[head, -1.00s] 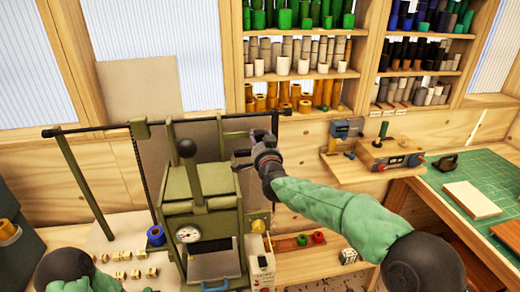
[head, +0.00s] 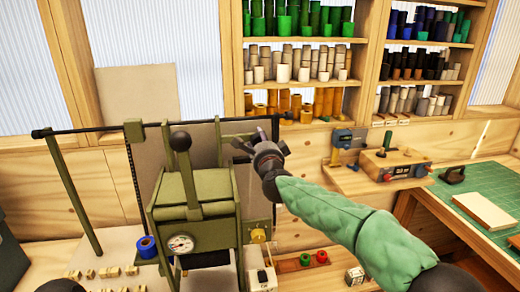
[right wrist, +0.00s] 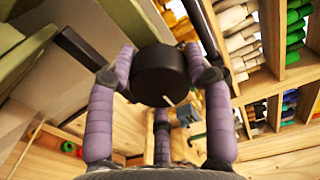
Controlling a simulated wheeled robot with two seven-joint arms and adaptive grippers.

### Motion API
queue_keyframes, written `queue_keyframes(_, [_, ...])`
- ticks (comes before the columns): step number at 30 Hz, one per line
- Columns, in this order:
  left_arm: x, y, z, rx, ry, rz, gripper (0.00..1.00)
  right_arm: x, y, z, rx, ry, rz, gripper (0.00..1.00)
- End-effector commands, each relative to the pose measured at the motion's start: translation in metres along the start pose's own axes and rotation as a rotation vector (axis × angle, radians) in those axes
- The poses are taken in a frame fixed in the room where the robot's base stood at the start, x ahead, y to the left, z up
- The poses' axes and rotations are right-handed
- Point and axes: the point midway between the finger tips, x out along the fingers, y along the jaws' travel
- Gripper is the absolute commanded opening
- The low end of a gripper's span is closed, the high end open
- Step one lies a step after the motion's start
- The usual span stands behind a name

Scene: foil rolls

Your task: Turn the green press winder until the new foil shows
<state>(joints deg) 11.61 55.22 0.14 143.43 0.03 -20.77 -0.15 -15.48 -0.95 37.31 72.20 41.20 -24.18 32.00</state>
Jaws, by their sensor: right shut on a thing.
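The green press (head: 195,215) stands at centre-left in the head view, with a black-knobbed lever, a round gauge and green brackets at its top. My right gripper (head: 250,147) is at the right bracket, beside the press top. In the right wrist view its purple fingers (right wrist: 165,80) are shut around a round black knob of the winder (right wrist: 160,75). The knob sits between the fingers, with a thin pale mark on its face. A plain grey-beige sheet (head: 148,175) hangs behind the press; I cannot tell whether it is foil.
A blue roll (head: 147,247) stands on the bench left of the press, near small brass pieces (head: 105,272). Red and green rolls (head: 305,259) lie in a low tray to the right. Shelves of rolls (head: 300,60) line the back wall. A green cutting mat (head: 490,180) lies far right.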

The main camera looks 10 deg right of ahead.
Motion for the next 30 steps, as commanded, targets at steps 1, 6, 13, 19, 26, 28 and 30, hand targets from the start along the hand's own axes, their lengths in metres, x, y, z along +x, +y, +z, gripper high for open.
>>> queue_keyframes(1, [0.0044, -0.0016, -0.0002, 0.000, 0.000, 0.000, 0.40, 0.0003, 0.0035, 0.0004, 0.028, -0.001, 0.002, 0.19])
queue_keyframes(6, [0.0094, -0.0034, -0.0004, 0.000, 0.000, 0.000, 0.40, 0.0003, 0.0028, 0.0002, 0.103, 0.000, 0.002, 0.19])
queue_keyframes(13, [0.0123, -0.0044, -0.0005, 0.000, 0.000, 0.000, 0.40, 0.0004, 0.0028, 0.0005, 0.154, 0.000, 0.004, 0.19])
queue_keyframes(19, [0.0126, -0.0045, -0.0005, 0.000, 0.000, 0.000, 0.40, 0.0004, 0.0025, 0.0007, 0.163, -0.001, 0.004, 0.19])
queue_keyframes(26, [0.0125, -0.0045, -0.0005, 0.000, 0.000, 0.000, 0.40, 0.0004, 0.0026, 0.0007, 0.163, -0.001, 0.004, 0.19])
queue_keyframes(28, [0.0125, -0.0045, -0.0005, 0.000, 0.000, 0.000, 0.40, 0.0004, 0.0026, 0.0007, 0.162, -0.001, 0.004, 0.66])
queue_keyframes(30, [0.0125, -0.0045, -0.0005, 0.000, 0.000, 0.000, 0.40, 0.0003, 0.0022, 0.0006, 0.162, -0.001, 0.004, 0.76])
